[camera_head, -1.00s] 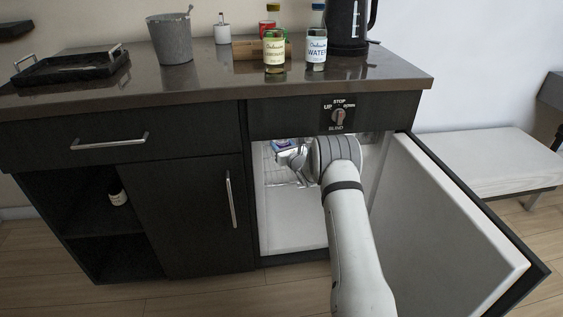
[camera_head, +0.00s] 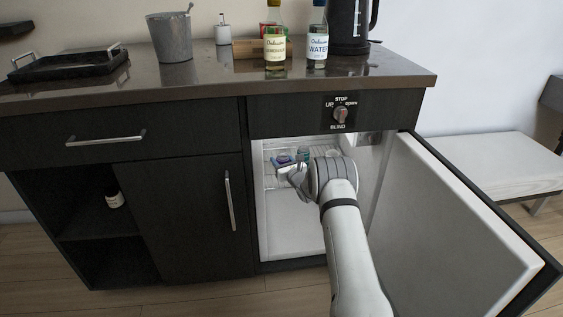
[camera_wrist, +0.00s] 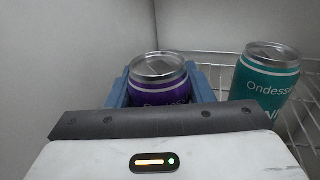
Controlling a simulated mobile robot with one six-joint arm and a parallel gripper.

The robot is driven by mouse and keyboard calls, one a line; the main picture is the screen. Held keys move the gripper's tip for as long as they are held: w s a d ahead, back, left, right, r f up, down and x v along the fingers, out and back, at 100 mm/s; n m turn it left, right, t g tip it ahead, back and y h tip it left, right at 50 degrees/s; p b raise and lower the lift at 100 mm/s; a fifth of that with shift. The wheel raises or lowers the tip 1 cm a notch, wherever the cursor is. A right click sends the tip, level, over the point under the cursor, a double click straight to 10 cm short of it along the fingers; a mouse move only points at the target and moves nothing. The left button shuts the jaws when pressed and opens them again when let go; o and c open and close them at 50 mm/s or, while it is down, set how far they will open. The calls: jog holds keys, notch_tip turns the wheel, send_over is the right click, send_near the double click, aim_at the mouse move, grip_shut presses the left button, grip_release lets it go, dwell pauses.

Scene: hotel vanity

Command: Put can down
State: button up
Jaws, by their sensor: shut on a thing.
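A purple can (camera_wrist: 160,86) with a silver top stands upright between the blue finger pads of my gripper (camera_wrist: 162,88) in the wrist view. My gripper is shut on it. In the head view my gripper (camera_head: 284,168) reaches inside the open mini fridge (camera_head: 290,238), at the height of the wire shelf, and the purple can (camera_head: 283,159) shows in part beside it. The can's lower part is hidden by my gripper in the wrist view, so I cannot tell whether it touches the shelf.
A teal can (camera_wrist: 267,82) stands just right of the held can on the wire shelf (camera_wrist: 214,76). The open fridge door (camera_head: 450,225) stands to the right of my arm. The fridge's left wall is close by. Bottles (camera_head: 317,45) stand on the counter (camera_head: 210,85) above.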

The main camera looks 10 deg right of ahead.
jog(key=o, duration=1.2)
jog(key=p+v, duration=0.4)
jog(key=v, duration=0.8)
jog(key=shift+r, duration=0.15)
